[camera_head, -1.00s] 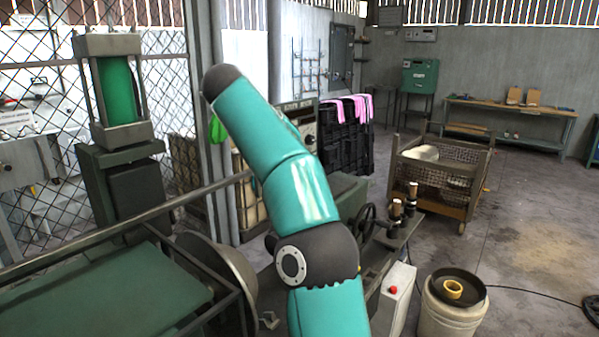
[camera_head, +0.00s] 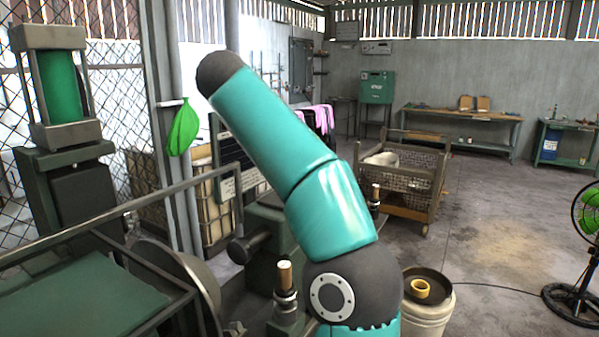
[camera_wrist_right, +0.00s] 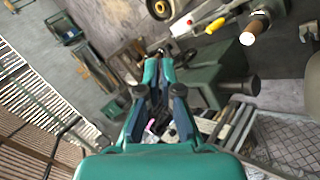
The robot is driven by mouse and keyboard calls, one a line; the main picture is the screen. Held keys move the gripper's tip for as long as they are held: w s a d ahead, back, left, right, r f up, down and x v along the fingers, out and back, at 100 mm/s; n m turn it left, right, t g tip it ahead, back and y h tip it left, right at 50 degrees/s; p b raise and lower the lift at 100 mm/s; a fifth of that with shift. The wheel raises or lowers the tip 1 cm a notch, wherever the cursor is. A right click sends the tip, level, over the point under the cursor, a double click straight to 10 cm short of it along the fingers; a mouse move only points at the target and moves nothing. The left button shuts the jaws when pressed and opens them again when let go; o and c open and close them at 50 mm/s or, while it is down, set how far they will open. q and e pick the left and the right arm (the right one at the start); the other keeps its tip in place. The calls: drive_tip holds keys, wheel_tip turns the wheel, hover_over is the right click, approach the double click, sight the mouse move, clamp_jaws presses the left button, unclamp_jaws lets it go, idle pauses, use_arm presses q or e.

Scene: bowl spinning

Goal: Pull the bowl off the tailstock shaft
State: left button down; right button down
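A large grey metal dish (camera_head: 205,285), seen nearly edge-on, is at the lower left in the head view; I take it to be the bowl, though the green panel's frame partly covers it. A short dark shaft end (camera_head: 245,248) sticks out of the green machine right of it; I cannot tell whether they touch. My teal right arm crosses the middle of the head view, hiding much of the machine. My right gripper (camera_wrist_right: 158,70) points ahead in the right wrist view, its fingertips close together with nothing visible between them. My left gripper is not in view.
A wooden-handled tool (camera_head: 285,275) stands on the machine beside my arm. A white bucket (camera_head: 428,310) holding a dark pan with a yellow ring is at right. A fan (camera_head: 580,290) stands at the far right. A mesh cart (camera_head: 405,185) is behind.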

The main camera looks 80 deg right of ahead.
drive_tip(key=shift+s+a+b, duration=0.15)
drive_tip(key=shift+s+a, duration=0.1)
drive_tip(key=shift+s, duration=0.6)
drive_tip(key=shift+s+a+b, duration=0.15)
drive_tip(key=shift+s+a, duration=0.05)
drive_tip(key=shift+s, duration=0.6)
drive_tip(key=shift+s+a+b, duration=0.15)
drive_tip(key=shift+s+a, duration=0.1)
drive_tip(key=shift+s, duration=0.6)
